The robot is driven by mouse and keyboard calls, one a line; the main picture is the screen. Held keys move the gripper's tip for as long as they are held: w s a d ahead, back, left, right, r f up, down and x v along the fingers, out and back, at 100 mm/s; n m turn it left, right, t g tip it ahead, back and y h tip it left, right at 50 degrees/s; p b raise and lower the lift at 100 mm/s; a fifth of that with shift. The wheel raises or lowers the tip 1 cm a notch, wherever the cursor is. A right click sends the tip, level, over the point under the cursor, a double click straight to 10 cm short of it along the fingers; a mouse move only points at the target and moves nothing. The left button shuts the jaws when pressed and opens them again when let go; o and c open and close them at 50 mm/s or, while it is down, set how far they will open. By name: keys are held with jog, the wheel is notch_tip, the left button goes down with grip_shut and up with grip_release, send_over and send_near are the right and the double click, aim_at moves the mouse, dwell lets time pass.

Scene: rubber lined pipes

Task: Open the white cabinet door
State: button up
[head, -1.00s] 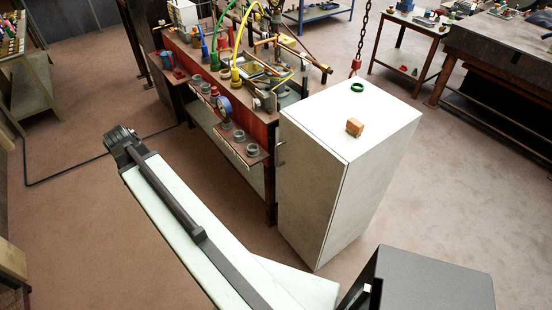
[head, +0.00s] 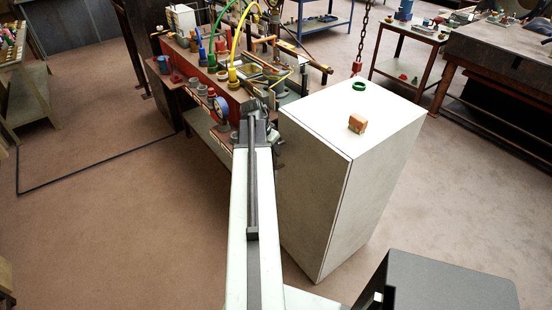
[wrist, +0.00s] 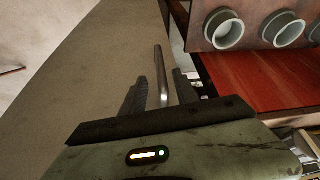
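The white cabinet (head: 390,165) stands upright right of the workbench. Its door (head: 312,190) is the face turned toward my arm and looks closed. In the head view my gripper (head: 257,108) is at the door's left edge, and my arm hides the handle. In the wrist view the door (wrist: 90,65) fills the left side, with a metal bar handle (wrist: 160,66) standing near its edge. My gripper (wrist: 159,88) is open, with one dark finger on each side of the handle. I cannot tell whether either finger touches it.
A red workbench (head: 185,75) with hoses, tools and pipe fittings stands close to the left of the cabinet. A green ring (head: 359,86) and an orange-brown block (head: 357,124) lie on the cabinet top. A chain (head: 362,30) hangs behind it. Floor (head: 130,220) at left is clear.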

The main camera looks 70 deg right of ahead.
jog(key=b, duration=0.4)
send_over(276, 167)
jog(key=f, duration=0.5)
jog(key=shift+w+d, duration=0.15)
jog(key=shift+d, duration=0.15)
jog(key=shift+r, duration=0.1)
jog(key=shift+p, duration=0.3)
grip_shut()
jog(key=shift+a, duration=0.1)
